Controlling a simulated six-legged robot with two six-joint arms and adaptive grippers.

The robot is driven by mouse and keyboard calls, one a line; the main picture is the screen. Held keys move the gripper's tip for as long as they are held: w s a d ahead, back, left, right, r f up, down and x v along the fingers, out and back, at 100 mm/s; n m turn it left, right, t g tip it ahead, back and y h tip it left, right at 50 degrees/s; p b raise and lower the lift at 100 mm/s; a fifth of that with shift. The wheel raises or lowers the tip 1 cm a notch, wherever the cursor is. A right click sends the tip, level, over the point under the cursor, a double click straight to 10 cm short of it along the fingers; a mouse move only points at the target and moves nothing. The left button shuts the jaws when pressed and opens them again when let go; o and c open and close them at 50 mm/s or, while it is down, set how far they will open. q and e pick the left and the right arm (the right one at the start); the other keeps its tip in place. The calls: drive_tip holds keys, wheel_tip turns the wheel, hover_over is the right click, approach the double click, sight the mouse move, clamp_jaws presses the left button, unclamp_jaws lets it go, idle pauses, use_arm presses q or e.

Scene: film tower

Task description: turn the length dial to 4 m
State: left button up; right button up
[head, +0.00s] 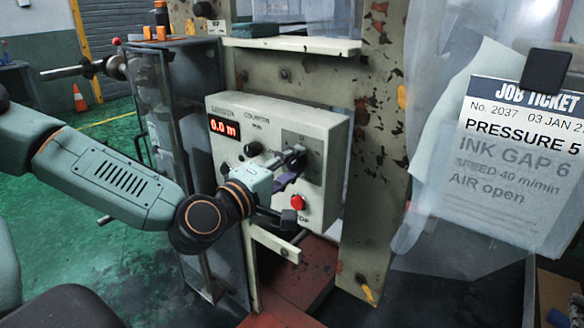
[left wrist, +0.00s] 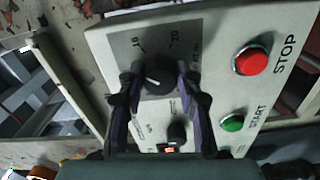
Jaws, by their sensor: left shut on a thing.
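The length dial is a round black knob (left wrist: 158,76) on a dark plate of the pale control box (left wrist: 110,45). A short white mark shows on the knob, and the figures 10 and 20 stand near it. My left gripper (head: 290,168) is shut on the knob, with one finger on each side; its purple-lined fingers also show in the left wrist view (left wrist: 157,88). In the head view the fingers mostly hide the knob. A red display (head: 223,128) on the box (head: 325,125) reads 0.0 m. My right gripper is not in view.
A red stop button (left wrist: 250,61) and a green start button (left wrist: 232,123) sit beside the dial. Another black knob (head: 253,149) is on the box. A job ticket (head: 525,150) hangs at the right. A clear panel (head: 165,110) stands left of the box.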

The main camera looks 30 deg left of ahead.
use_arm(q)
drive_tip(key=n+b, duration=0.1)
drive_tip(key=n, duration=0.3)
drive_tip(key=shift+n, duration=0.4)
drive_tip(key=n+b, duration=0.1)
drive_tip(key=n, duration=0.4)
drive_tip(key=shift+a+b, duration=0.1)
drive_tip(key=shift+b, duration=0.2)
drive_tip(key=n, duration=0.7)
drive_tip(key=shift+r+n, duration=0.1)
drive_tip(key=shift+n, duration=0.2)
drive_tip(key=shift+a+f+n+p, duration=0.1)
drive_tip(key=shift+n+p, duration=1.85)
drive_tip(key=shift+n, duration=1.55)
drive_tip(key=shift+f+n+p, duration=0.1)
drive_tip(key=shift+n+p, duration=1.8)
drive_tip(key=shift+n, duration=1.6)
